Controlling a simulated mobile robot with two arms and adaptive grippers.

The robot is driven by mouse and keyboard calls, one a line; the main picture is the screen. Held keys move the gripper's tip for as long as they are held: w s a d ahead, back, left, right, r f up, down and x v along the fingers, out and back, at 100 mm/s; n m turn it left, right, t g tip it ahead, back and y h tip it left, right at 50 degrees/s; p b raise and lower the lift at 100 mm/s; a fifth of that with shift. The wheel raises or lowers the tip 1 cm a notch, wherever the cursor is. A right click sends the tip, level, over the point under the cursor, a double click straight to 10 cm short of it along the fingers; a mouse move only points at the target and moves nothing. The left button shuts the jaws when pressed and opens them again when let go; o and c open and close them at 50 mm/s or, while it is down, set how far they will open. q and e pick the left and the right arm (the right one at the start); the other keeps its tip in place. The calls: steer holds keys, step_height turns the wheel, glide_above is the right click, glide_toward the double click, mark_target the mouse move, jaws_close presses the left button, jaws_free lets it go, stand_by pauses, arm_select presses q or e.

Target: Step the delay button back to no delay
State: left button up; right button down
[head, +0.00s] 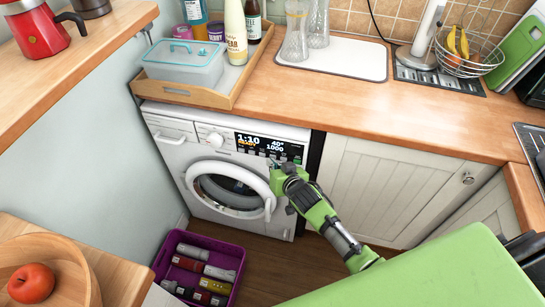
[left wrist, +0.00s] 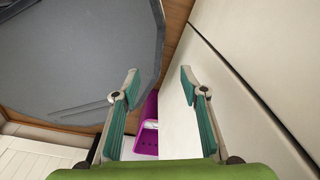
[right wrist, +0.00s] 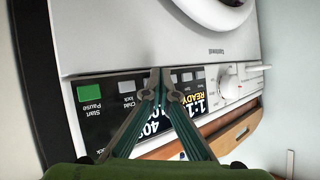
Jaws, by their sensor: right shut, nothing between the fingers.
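The white washing machine (head: 232,165) stands under the counter with its round door closed. Its dark control panel (head: 268,146) reads 1:10, 40° and 1000, with READY lit. My right gripper (head: 276,166) is shut and empty, its tips at the panel's button row. In the right wrist view its fingertips (right wrist: 160,73) lie over the row, between the Child lock button (right wrist: 127,88) and grey buttons (right wrist: 187,77). I cannot read a delay label; the fingers cover part of the row. Contact cannot be told. My left gripper (left wrist: 159,80) is open and empty, outside the head view.
A program knob (right wrist: 229,88) sits beside the display. A wooden tray (head: 180,92) with a blue-lidded box stands on the counter above. A white cabinet (head: 375,190) is to the right.

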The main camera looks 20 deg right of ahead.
steer(key=shift+s+a, duration=0.3)
steer(key=shift+s, duration=0.25)
steer(key=s+a+p, duration=0.1)
steer(key=s, duration=0.1)
steer(key=s+a+p, duration=0.1)
steer(key=s, duration=0.1)
steer(key=shift+a, duration=0.4)
stand_by(0.6)
